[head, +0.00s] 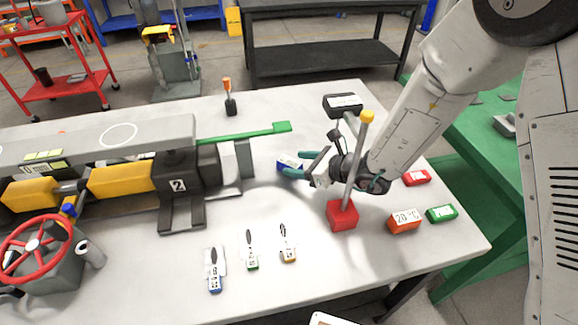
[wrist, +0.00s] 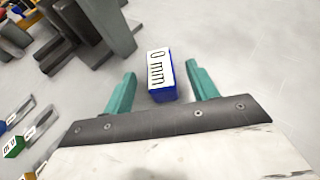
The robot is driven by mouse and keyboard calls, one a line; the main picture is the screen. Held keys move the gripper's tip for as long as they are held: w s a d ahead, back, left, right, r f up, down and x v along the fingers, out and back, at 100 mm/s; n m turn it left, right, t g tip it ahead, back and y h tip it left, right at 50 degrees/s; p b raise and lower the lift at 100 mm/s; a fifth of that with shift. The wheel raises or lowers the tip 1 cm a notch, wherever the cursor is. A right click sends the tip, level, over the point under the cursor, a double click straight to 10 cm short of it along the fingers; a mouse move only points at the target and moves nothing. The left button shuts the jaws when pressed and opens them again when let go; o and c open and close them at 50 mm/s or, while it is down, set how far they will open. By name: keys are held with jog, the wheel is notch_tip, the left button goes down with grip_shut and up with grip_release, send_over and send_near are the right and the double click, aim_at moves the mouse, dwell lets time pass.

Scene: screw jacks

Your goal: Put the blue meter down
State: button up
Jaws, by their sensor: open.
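The blue meter (wrist: 161,74) is a small blue block with a white face reading "0 mm" in the wrist view. It sits on the light tabletop between and just ahead of the teal fingers of my gripper (wrist: 146,85). The fingers are spread, with a visible gap on each side of the meter. In the head view my gripper (head: 303,168) is low over the table, and the blue meter (head: 289,164) shows partly behind its fingers.
A red block with a rod (head: 342,215) stands close to my gripper. Orange (head: 404,221), green (head: 441,213) and red (head: 417,178) blocks lie at the right. The jack machine (head: 180,180) fills the left. Several small handled tools (head: 250,252) lie in front.

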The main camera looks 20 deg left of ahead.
jog(key=shift+a+f, duration=0.1)
jog(key=shift+a, duration=0.2)
jog(key=c, duration=1.3)
jog(key=shift+o, duration=0.2)
